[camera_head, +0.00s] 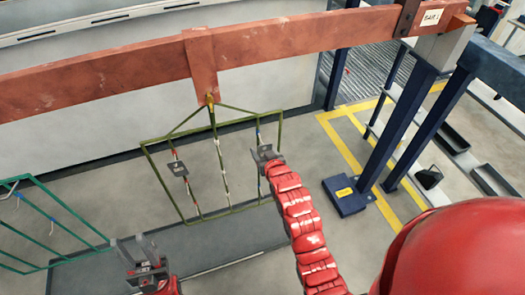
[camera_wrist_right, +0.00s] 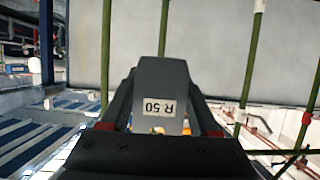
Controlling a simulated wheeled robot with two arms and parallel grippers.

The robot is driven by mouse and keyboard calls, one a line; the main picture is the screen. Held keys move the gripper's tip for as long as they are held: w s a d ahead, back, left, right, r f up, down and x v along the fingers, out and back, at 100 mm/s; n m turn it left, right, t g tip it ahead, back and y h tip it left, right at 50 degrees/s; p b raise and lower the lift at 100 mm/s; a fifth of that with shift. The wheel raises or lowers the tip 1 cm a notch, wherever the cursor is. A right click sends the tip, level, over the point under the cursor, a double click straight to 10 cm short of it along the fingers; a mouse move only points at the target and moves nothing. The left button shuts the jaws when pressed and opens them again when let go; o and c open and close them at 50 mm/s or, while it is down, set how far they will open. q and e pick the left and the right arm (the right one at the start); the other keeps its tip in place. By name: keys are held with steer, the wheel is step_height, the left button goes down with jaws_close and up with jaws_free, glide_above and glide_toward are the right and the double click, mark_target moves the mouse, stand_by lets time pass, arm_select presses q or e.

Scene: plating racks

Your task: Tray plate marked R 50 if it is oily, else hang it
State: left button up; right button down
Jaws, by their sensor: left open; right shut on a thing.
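The grey plate marked R 50 (camera_wrist_right: 172,78) is between the fingers of my right gripper (camera_wrist_right: 162,118) in the right wrist view. Its white label reads upside down there. The face shows plain grey; I cannot tell whether it is oily. In the head view my right gripper (camera_head: 266,157) is at the right side of the olive-green hanging rack (camera_head: 165,143). I cannot tell whether the plate touches the rack. Another grey plate (camera_head: 178,168) hangs on the rack's left rod. My left gripper (camera_head: 137,248) is open and empty, low at the left, below the rack.
The rack hangs from a rusty red beam (camera_head: 110,72) across the top. A teal rack (camera_head: 55,220) stands at the left edge. A dark grey long surface (camera_head: 215,243) lies below. A blue post with a foot (camera_head: 345,197) stands right, near yellow floor lines.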

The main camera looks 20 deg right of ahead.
steer(key=shift+w, duration=0.15)
steer(key=shift+w+f+b, duration=0.1)
steer(key=shift+w+b, duration=0.2)
steer(key=shift+w, duration=0.35)
steer(key=shift+w, duration=0.15)
steer(key=shift+w+f+b, duration=0.3)
steer(key=shift+w, duration=0.15)
steer(key=shift+w+f, duration=0.2)
steer(key=shift+f, duration=0.05)
stand_by(0.4)
stand_by(0.4)
steer(key=shift+c, duration=0.2)
jaws_free()
